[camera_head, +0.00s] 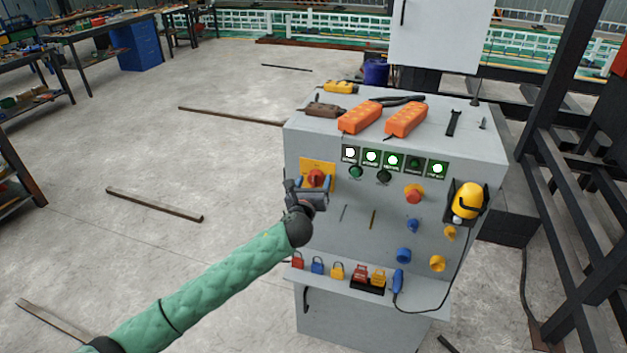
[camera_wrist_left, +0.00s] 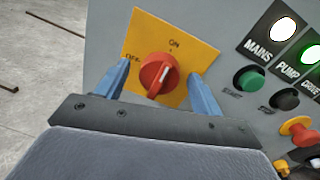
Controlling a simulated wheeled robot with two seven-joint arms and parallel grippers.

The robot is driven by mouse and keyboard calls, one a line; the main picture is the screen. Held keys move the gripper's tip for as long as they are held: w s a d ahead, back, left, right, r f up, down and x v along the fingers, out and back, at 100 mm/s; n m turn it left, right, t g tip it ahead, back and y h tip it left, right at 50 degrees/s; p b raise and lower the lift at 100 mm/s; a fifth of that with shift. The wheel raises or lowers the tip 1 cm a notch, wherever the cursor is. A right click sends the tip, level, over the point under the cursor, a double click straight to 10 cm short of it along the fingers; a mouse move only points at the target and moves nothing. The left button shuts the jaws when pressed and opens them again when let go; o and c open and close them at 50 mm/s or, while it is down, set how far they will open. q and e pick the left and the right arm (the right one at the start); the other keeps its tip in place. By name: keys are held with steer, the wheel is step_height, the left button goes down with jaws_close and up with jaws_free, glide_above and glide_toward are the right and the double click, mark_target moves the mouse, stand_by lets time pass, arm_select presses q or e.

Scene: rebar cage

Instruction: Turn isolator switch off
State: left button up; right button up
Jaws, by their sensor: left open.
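The isolator switch is a red rotary knob (camera_head: 316,178) on a yellow plate (camera_head: 327,166) at the upper left of the grey panel's front. My left gripper (camera_head: 310,188) is open in front of the switch. In the left wrist view its two blue fingers (camera_wrist_left: 160,88) stand on either side of the knob, apart from it. My right gripper is not in view.
The grey cabinet (camera_head: 330,230) carries lit indicators (camera_head: 393,160), a red emergency button (camera_head: 414,193) and a yellow lamp (camera_head: 468,200). Padlocks (camera_head: 317,265) hang on its lower ledge. Orange power strips (camera_head: 361,117) lie on top. Open floor with loose bars (camera_head: 155,204) is to the left.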

arm_select(q)
steer(key=c, duration=1)
